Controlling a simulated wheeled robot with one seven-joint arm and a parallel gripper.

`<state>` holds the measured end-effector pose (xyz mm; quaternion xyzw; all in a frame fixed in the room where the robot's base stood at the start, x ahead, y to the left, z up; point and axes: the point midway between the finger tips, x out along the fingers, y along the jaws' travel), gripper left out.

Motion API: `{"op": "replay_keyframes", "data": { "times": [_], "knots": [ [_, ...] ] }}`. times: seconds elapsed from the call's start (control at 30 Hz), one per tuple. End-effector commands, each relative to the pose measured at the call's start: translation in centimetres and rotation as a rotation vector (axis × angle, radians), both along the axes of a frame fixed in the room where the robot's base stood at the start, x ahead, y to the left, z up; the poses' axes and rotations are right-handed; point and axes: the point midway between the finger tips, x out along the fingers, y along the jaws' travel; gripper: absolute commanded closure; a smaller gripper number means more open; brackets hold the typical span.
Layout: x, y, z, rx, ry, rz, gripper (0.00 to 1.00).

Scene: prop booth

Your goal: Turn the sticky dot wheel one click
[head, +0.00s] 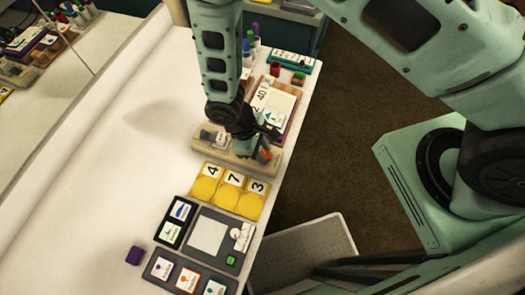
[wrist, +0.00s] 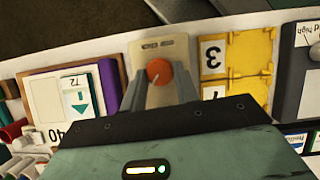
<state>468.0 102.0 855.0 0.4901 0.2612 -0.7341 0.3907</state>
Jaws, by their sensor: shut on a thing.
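The sticky dot wheel is an orange-red round knob (wrist: 158,71) with a pale mark on a beige board (wrist: 150,46). In the wrist view my gripper (wrist: 159,78) has one finger on each side of the knob and is shut on it. In the head view the board (head: 275,163) lies across the table, and an orange part of the knob (head: 264,154) shows beside my gripper (head: 261,146). My arm hides much of the board there. The small print on the board is too blurred to read.
Yellow number cards (head: 238,180) lie close in front of the board, and a dark grey panel (head: 207,263) is nearer. A card in a purple-edged holder (head: 282,105) stands behind. A purple cube (head: 135,255) is at the left. The table's left part is clear.

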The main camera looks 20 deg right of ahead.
Motion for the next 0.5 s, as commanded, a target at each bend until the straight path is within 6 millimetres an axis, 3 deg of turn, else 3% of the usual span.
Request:
{"op": "replay_keyframes", "data": {
  "times": [0.5],
  "knots": [
    [-0.42,0.18,-0.15,-0.001,-0.002,0.468,0.93]
  ]
}}
